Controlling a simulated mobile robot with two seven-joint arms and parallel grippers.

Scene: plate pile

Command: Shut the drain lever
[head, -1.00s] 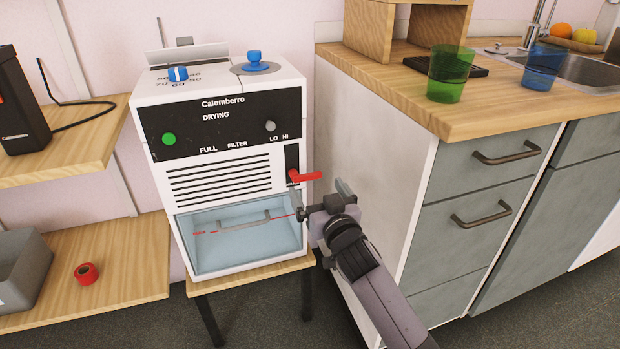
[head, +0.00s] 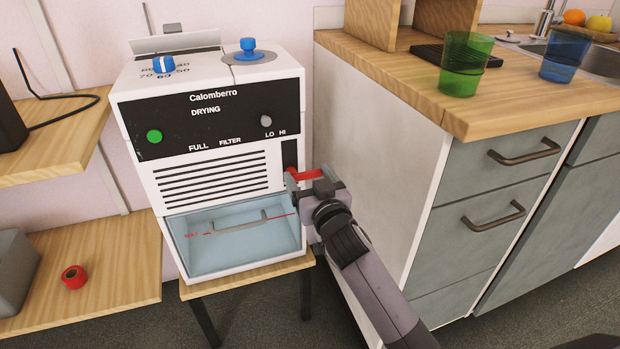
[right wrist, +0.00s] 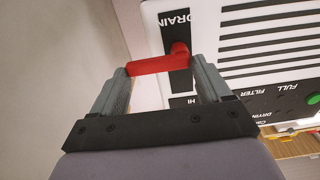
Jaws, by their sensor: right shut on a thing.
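The red drain lever (head: 306,174) sticks out to the right from a black slot on the front of the white Calomberro dryer (head: 235,175). It lies about level. My right gripper (head: 313,183) is at the lever, with its fingers on either side of it. The right wrist view shows the lever (right wrist: 152,65) between the two fingers of the right gripper (right wrist: 160,72), beside the "DRAIN" lettering. The gripper is shut on the lever. My left gripper is not in view.
The dryer stands on a small wooden table (head: 245,277), with a clear water tank (head: 232,242) low in its front. A cabinet (head: 378,150) stands close on the right, with a green cup (head: 463,65) on its counter. Wooden shelves (head: 100,265) are at the left.

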